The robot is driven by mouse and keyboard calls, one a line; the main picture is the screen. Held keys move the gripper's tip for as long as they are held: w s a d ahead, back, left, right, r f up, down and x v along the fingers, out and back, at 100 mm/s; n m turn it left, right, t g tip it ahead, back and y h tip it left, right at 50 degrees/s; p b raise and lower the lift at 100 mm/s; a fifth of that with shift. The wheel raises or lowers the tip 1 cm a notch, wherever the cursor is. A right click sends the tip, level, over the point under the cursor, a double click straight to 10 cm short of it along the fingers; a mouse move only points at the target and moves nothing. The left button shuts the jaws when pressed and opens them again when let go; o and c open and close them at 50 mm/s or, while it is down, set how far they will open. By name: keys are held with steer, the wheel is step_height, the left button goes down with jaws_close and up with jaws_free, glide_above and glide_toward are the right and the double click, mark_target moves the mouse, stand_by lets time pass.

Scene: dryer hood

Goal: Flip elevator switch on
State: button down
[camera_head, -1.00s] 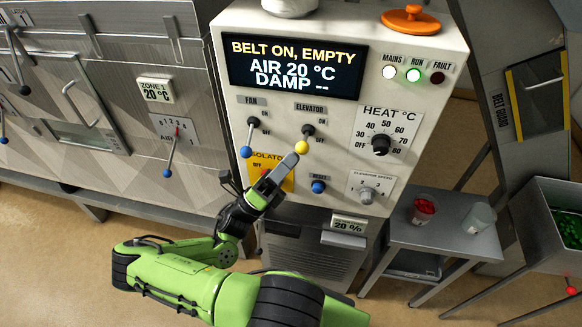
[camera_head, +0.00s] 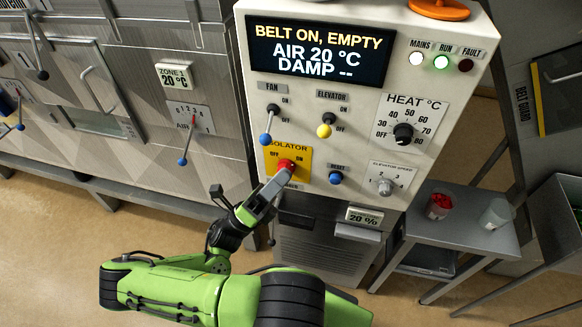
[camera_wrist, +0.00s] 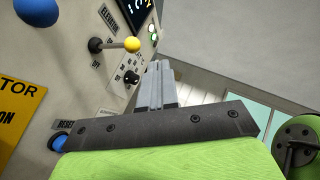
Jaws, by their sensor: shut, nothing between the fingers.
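The elevator switch (camera_head: 324,131) is a dark lever with a yellow ball on the white control panel (camera_head: 352,175). Its lever points down, towards the OFF mark. It also shows in the wrist view (camera_wrist: 132,45), up and left of my fingertips, with a gap between. My gripper (camera_head: 281,182) is shut and empty. In the head view its tip is below and left of the yellow ball and overlaps the lower edge of the red isolator knob (camera_head: 286,166); I cannot tell if they touch. The shut fingers also show in the wrist view (camera_wrist: 157,72).
The fan lever with a blue ball (camera_head: 266,139) is left of the elevator switch. A blue reset button (camera_head: 336,178), heat dial (camera_head: 403,134) and elevator speed knob (camera_head: 386,187) share the panel. A side table (camera_head: 459,226) with two cups stands right.

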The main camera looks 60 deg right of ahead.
steer(key=a, duration=0.1)
steer(key=w+a+f, duration=0.1)
steer(key=w+a, duration=0.1)
steer(key=a, duration=0.1)
steer(key=shift+w+f+b, duration=0.15)
steer(key=shift+f+b, duration=0.2)
steer(key=shift+f, duration=0.05)
steer(key=shift+d, duration=0.1)
